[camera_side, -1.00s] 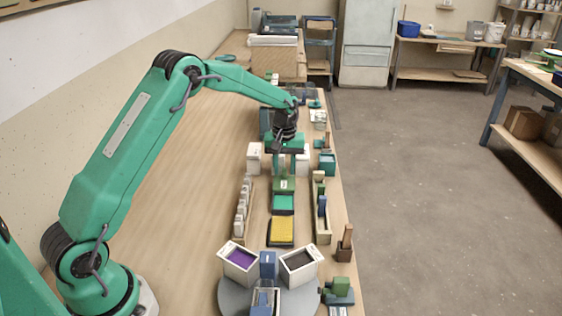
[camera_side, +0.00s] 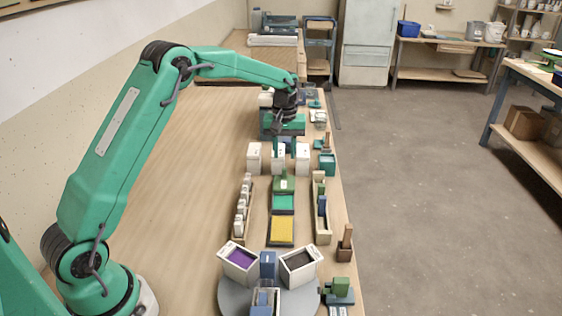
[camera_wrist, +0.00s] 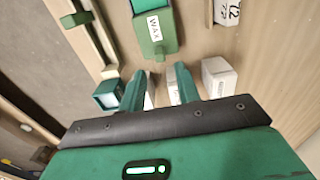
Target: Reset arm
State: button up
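My gripper (camera_side: 281,150) hangs over the bench in the side view, just behind and above a row of white containers. Its two green fingers show apart in the wrist view (camera_wrist: 159,74), with nothing held between them. The middle white container (camera_side: 278,160) is in line with the fingers and partly covered by them. White containers stand to its left (camera_side: 254,158) and right (camera_side: 303,159). I cannot tell whether the fingers touch the middle one. My arm is raised and bent over the bench.
A green container labelled WAX (camera_wrist: 153,30) stands before the row. A teal box (camera_side: 327,163) is at the right. Yellow (camera_side: 282,231) and green (camera_side: 283,203) trays lie between two racks. A grey turntable (camera_side: 230,297) holds open buckets. The bench's left side is clear.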

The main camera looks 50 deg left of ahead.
jog(key=shift+r, duration=0.6)
jog(key=shift+s, duration=0.1)
jog(key=shift+s+d+r, duration=0.1)
jog(key=shift+r, duration=0.2)
jog(key=s+d+r+m+t, duration=0.3)
jog(key=s+d+r+m, duration=0.15)
jog(key=s+r, duration=0.85)
jog(key=s+d+m+t, duration=0.1)
jog(key=s+d+m, duration=0.1)
jog(key=s, duration=0.8)
jog(key=s+d+m+t, duration=0.1)
jog(key=s+d+m, duration=0.1)
jog(key=s, duration=0.8)
jog(key=shift+d+f+t, duration=0.15)
jog(key=shift+f+t, duration=0.1)
jog(key=shift+t, duration=0.05)
